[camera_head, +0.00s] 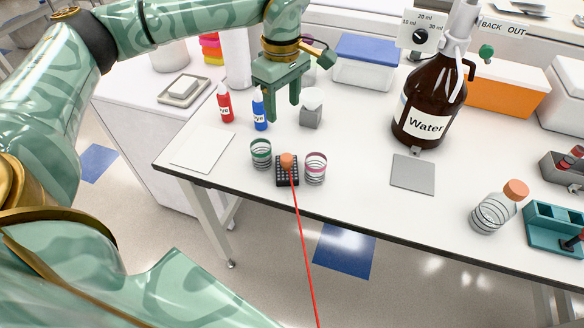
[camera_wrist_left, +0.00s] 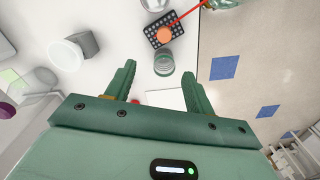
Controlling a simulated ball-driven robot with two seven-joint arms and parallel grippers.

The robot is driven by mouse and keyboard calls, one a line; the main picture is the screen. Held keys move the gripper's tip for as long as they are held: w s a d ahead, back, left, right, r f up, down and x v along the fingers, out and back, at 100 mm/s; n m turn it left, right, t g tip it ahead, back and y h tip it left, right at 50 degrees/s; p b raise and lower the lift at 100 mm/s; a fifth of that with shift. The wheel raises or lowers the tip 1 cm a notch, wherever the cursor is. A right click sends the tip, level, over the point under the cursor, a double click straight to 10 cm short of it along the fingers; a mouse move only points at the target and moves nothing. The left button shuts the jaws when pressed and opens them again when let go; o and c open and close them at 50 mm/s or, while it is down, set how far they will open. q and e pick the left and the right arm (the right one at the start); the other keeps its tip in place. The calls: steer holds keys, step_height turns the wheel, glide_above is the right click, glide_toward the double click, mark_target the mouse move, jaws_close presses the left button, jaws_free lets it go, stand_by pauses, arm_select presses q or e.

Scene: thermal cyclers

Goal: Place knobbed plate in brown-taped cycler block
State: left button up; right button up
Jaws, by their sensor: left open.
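The knobbed plate (camera_head: 288,178) is a small black gridded plate with an orange knob (camera_head: 287,160) on top. It sits on the white table near its front edge, between a green-rimmed and a pink-rimmed wire-ringed cup. It also shows at the top of the left wrist view (camera_wrist_left: 153,31). My left gripper (camera_head: 282,112) is open and empty, above the table and behind the plate in the head view. In the left wrist view its two fingers (camera_wrist_left: 158,78) are spread apart, with the plate beyond them. I can make out no brown-taped cycler block. My right gripper is not in view.
The green-rimmed cup (camera_head: 261,155) and pink-rimmed cup (camera_head: 315,169) flank the plate closely. Red (camera_head: 224,103) and blue (camera_head: 260,112) dye bottles and a grey block (camera_head: 311,115) stand behind. A brown water bottle (camera_head: 424,115) is at right. A thin red line runs from the plate downward.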

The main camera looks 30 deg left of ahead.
arm_select(q)
steer(key=b, duration=0.3)
glide_above(287, 157)
steer(key=a, duration=0.1)
steer(key=f, duration=1)
steer(key=shift+w+f, duration=0.2)
steer(key=shift+w, duration=0.15)
steer(key=shift+f, duration=0.5)
steer(key=f, duration=0.3)
steer(key=d+f+b, duration=0.1)
steer(key=f, duration=0.1)
steer(key=shift+s, duration=0.35)
steer(key=shift+r, duration=0.1)
jaws_close()
